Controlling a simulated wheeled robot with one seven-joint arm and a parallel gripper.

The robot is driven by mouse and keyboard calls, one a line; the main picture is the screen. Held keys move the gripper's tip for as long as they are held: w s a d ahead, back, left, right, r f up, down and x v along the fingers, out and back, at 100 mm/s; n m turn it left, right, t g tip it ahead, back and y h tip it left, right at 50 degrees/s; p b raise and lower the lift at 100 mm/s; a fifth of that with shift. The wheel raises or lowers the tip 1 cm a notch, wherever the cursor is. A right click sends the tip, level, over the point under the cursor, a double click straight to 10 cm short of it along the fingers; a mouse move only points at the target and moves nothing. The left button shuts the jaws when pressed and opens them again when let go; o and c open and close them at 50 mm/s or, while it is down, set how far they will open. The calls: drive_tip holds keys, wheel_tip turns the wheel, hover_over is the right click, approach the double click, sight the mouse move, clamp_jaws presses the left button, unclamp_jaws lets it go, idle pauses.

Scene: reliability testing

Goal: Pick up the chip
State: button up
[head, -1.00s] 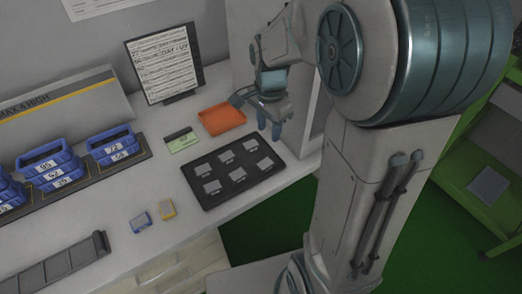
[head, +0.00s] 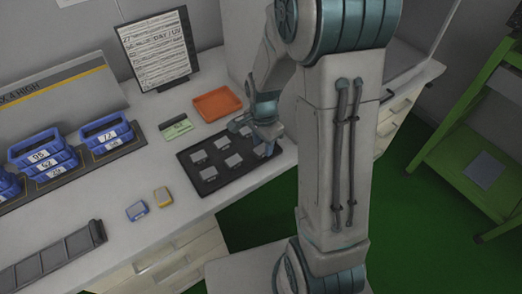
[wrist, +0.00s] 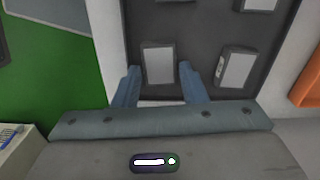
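The chips are small grey squares set in rows in a black tray (head: 222,176) on the white worktop. One chip (wrist: 158,65) shows in the wrist view just ahead of the gap between my fingers. Another chip (wrist: 237,69) lies to its right, beyond the right finger. In the head view, chips such as the left-hand one (head: 199,156) are clear, while my gripper hides part of the tray's right side. My gripper (wrist: 160,85) is open and empty, with its two blue fingers apart; in the head view it is over the tray's right end (head: 267,148).
An orange tray (head: 217,103) and a green-and-black card (head: 176,127) lie behind the black tray. Blue bins (head: 42,155) stand at the left. Blue (head: 137,210) and yellow (head: 163,197) pieces lie nearer the front. A sign (head: 158,50) stands at the back.

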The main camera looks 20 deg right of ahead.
drive_tip(key=shift+f, duration=0.45)
drive_tip(key=shift+c, duration=0.4)
drive_tip(key=c, duration=0.5)
drive_tip(key=shift+c, duration=0.2)
